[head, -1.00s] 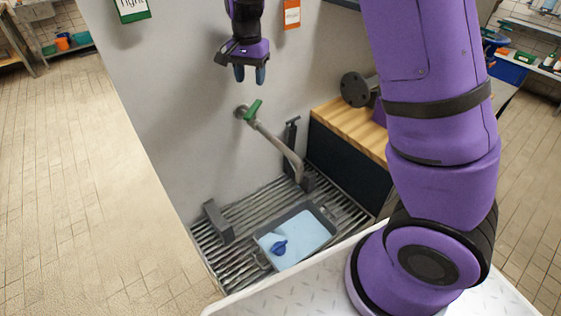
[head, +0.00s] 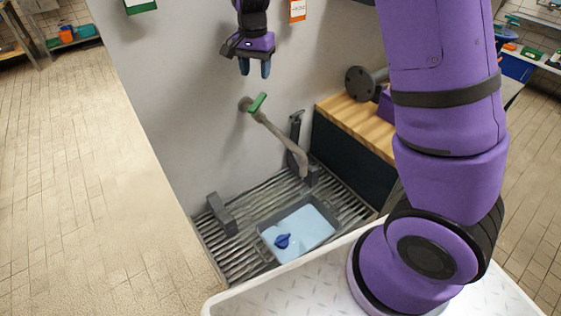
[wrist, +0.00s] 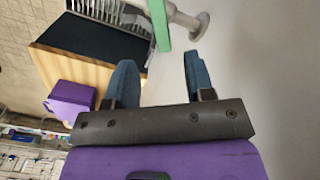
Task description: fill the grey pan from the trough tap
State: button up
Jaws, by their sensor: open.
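The grey pan (head: 325,243) sits on the slatted grate of the trough, under the tap spout. Light blue water covers its bottom, and a small dark blue object (head: 283,241) lies in it. The tap (head: 278,133) comes out of the grey wall, with a green lever handle (head: 257,102) on top. The wrist view shows the green handle (wrist: 159,24) beyond my fingertips. My gripper (head: 255,70) is open and empty, above the handle and apart from it in the head view. Whether water is running from the spout is not clear.
The slatted trough (head: 245,215) has a grey bracket (head: 222,213) at its left and a dark upright post (head: 296,128) by the wall. A wooden-topped block (head: 355,124) stands to the right. Open tiled floor (head: 90,190) lies to the left.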

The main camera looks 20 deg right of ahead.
aim_at(258, 101)
notch_tip(258, 101, down, 11)
jog(key=shift+r, duration=0.1)
dwell(0.6)
jog(key=shift+c, duration=0.2)
